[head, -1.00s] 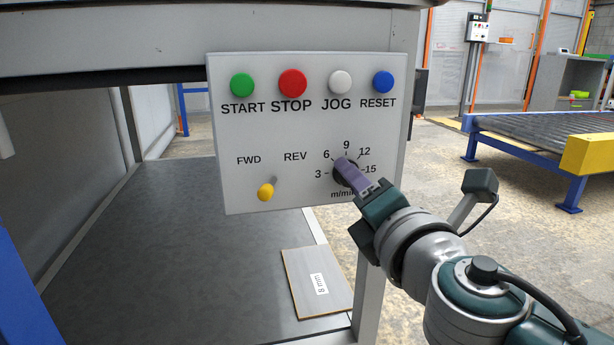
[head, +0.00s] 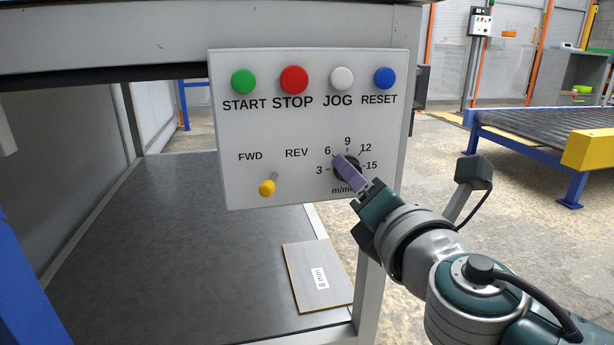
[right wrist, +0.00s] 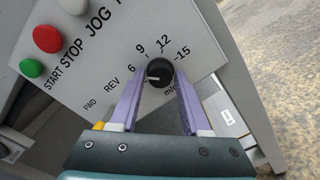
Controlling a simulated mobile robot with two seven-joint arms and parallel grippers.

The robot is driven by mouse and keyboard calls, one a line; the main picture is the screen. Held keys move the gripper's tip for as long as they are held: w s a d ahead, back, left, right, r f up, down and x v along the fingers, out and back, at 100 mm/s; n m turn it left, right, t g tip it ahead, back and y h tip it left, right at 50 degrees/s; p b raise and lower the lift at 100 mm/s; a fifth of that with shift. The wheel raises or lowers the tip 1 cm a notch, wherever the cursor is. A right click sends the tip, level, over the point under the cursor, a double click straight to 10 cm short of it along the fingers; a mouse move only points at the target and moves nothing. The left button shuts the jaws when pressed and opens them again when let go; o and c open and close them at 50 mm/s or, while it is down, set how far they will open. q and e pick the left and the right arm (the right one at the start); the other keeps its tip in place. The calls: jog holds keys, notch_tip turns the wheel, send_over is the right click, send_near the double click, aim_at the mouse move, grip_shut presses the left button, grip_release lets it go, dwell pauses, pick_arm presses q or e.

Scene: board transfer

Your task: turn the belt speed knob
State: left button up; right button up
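The belt speed knob (head: 346,166) is a round black knob on the grey control panel (head: 225,130), with a scale from 3 to 15 around it. In the right wrist view the knob (right wrist: 160,72) has a white pointer mark lying toward the picture's left, near the 6. My right gripper (head: 344,172) is at the knob, its purple fingers partly covering it in the head view. In the right wrist view the gripper (right wrist: 160,82) has its fingers apart, one on each side of the knob, with small gaps showing. My left gripper is not in view.
Green (head: 243,82), red (head: 293,80), white (head: 341,79) and blue (head: 384,78) buttons line the panel's top. A yellow-tipped FWD/REV lever (head: 267,187) is left of the knob. An 8 mm board (head: 318,275) lies on the shelf below. A roller conveyor (head: 545,130) stands at right.

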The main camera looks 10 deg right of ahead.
jog(key=o, duration=0.3)
jog(key=shift+o, duration=0.2)
jog(key=s+p, duration=0.2)
jog(key=s, duration=0.8)
jog(key=shift+d, duration=0.15)
